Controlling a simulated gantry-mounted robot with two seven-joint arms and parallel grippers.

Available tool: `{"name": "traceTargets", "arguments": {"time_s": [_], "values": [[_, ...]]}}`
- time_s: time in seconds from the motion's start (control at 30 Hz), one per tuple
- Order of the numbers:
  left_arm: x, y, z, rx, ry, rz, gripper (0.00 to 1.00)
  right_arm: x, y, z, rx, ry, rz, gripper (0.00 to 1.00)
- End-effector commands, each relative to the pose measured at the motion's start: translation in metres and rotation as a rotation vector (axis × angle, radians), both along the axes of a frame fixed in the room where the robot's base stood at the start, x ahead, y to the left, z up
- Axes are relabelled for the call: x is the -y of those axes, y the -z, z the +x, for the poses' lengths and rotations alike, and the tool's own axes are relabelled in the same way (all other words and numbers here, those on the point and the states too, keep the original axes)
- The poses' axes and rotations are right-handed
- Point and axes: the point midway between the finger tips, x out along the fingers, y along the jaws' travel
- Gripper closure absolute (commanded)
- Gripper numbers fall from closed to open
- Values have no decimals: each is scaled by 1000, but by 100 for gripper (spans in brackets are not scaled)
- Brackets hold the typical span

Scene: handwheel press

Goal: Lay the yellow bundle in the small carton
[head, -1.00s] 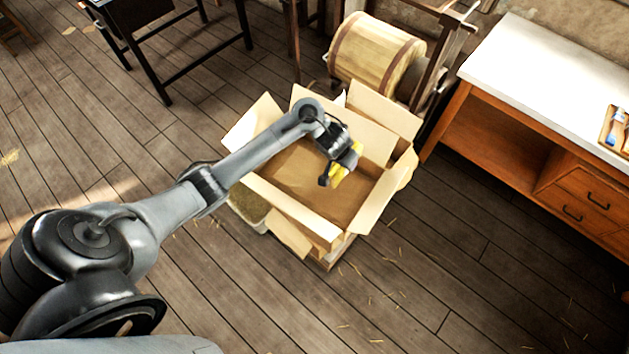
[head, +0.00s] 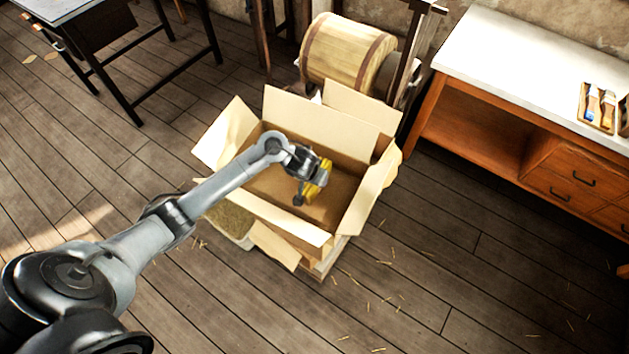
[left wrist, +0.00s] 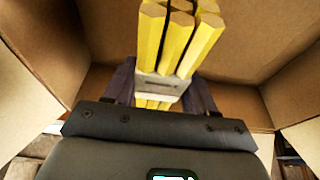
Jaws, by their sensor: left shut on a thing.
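The yellow bundle (head: 318,178) is held inside the open carton (head: 308,100). In the left wrist view the bundle (left wrist: 178,38) is several yellow hexagonal sticks with a pale band around them. My left gripper (head: 311,181) is shut on the bundle at the band, and it also shows in the left wrist view (left wrist: 160,88). The carton's brown walls (left wrist: 262,40) surround the bundle there. Whether the bundle touches the carton's floor I cannot tell. The carton's flaps are folded outward. My right gripper is in neither view.
A wooden barrel (head: 340,50) in a frame stands behind the carton. A white-topped wooden cabinet (head: 530,75) is at the right, with a tray of brushes (head: 598,108) on it. A pale bin of straw (head: 232,222) stands left of the carton. The plank floor in front is mostly clear.

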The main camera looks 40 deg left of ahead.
Motion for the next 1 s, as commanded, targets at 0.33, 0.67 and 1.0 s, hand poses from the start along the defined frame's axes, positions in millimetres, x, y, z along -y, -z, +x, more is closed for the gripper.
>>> {"name": "traceTargets", "arguments": {"time_s": [0.33,0.67,1.0], "values": [[0,9,1,2,-1,0,82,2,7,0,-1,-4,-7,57],[0,19,0,1,-1,0,82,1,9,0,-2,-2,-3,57],[0,22,0,1,-1,0,31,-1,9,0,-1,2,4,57]]}}
